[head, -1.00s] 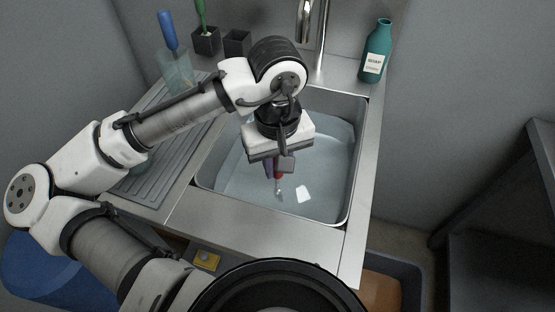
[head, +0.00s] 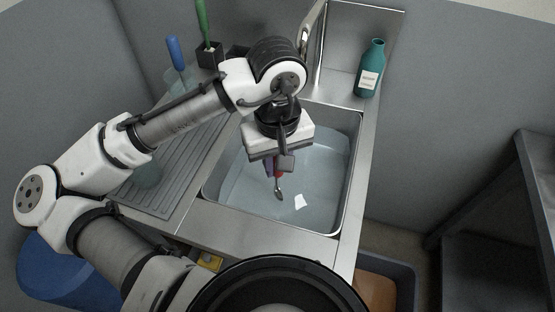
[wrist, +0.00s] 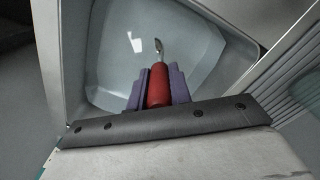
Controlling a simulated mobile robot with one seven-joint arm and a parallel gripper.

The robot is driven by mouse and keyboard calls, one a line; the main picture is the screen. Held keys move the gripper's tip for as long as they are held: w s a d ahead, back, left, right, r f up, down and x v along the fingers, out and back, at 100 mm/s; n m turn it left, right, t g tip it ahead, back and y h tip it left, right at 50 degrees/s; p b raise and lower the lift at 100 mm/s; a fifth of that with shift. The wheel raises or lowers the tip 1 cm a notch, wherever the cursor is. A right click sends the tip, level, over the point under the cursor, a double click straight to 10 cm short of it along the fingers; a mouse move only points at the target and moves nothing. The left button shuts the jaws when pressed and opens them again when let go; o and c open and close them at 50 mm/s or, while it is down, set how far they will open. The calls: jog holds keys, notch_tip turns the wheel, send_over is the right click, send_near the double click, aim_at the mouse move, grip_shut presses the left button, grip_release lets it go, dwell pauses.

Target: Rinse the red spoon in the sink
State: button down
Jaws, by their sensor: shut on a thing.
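The red spoon (wrist: 157,88) has a red handle and a metal bowl. In the wrist view my gripper (wrist: 158,80) is shut on the red handle between its purple fingers, and the metal end points away from the gripper. In the head view my gripper (head: 273,167) hangs over the sink (head: 233,201), and the spoon (head: 279,188) points down from it. The sink holds pale bluish water. I cannot tell whether the spoon's tip touches the water. Most of the handle is hidden in the head view.
A faucet (head: 308,35) stands behind the sink. A teal bottle (head: 370,68) stands at its back right. A ribbed drainboard (head: 172,178) lies to the left, with a blue-handled brush (head: 176,53) in a clear cup behind it. A dark shelf (head: 490,215) stands at the right.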

jog(key=shift+r+p, duration=3.9)
jog(key=shift+r, duration=0.35)
